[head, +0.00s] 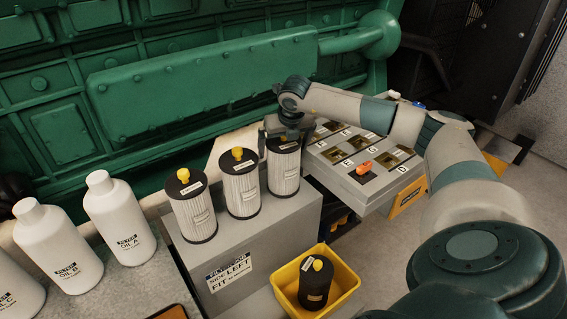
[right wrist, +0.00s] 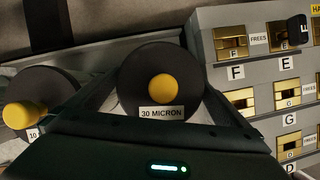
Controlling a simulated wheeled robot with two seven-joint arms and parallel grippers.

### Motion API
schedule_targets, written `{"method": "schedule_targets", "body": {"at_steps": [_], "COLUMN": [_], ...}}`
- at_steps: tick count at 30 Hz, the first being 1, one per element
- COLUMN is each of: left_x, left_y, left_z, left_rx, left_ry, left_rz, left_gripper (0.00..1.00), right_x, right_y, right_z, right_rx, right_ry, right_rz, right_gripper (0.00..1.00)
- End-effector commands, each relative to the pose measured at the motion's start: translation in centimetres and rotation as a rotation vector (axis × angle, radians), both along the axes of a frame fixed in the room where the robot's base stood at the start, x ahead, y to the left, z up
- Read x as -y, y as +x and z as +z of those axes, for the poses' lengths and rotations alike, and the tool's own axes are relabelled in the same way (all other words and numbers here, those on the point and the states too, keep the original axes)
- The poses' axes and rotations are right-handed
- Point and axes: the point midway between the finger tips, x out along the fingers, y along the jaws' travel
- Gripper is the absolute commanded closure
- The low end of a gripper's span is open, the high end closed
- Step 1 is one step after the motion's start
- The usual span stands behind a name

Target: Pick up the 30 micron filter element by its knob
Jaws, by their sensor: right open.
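The 30 micron filter element (head: 284,174) is a white pleated cylinder with a black cap, standing upright at the right end of a row of three on a grey block. In the right wrist view its black cap (right wrist: 135,75), yellow knob (right wrist: 163,88) and "30 MICRON" label show near the middle. My right gripper (head: 284,138) is open above this element, with its fingers on either side of the knob in the wrist view. No contact with the knob can be made out. In the head view the gripper hides the knob. My left gripper is out of view.
Two similar elements (head: 243,192) (head: 195,212) stand close on the left. A yellow bin (head: 347,296) holds a dark element in front. A grey lettered panel (head: 349,184) with an orange-red piece adjoins on the right. White oil bottles (head: 118,222) stand left; green machinery (head: 200,85) rises behind.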

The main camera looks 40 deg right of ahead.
Motion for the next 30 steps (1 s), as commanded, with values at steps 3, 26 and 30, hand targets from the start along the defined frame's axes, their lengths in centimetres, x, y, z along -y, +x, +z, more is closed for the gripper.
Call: {"method": "schedule_targets", "body": {"at_steps": [3, 26, 30], "left_x": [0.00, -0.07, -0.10], "left_y": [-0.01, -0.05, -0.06], "left_z": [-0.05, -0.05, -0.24], "left_rx": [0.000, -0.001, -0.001], "left_ry": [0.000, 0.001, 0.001], "left_rz": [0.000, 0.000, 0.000], "left_gripper": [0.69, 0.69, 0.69], "right_x": [0.00, 0.04, 0.04], "right_y": [0.00, 0.05, 0.09], "right_z": [-0.03, 0.14, 0.42], "right_rx": [0.000, 0.003, 0.004], "right_ry": [0.000, 0.000, 0.000], "right_rz": [0.000, -0.001, -0.001], "right_gripper": [0.00, 0.69, 0.69]}}
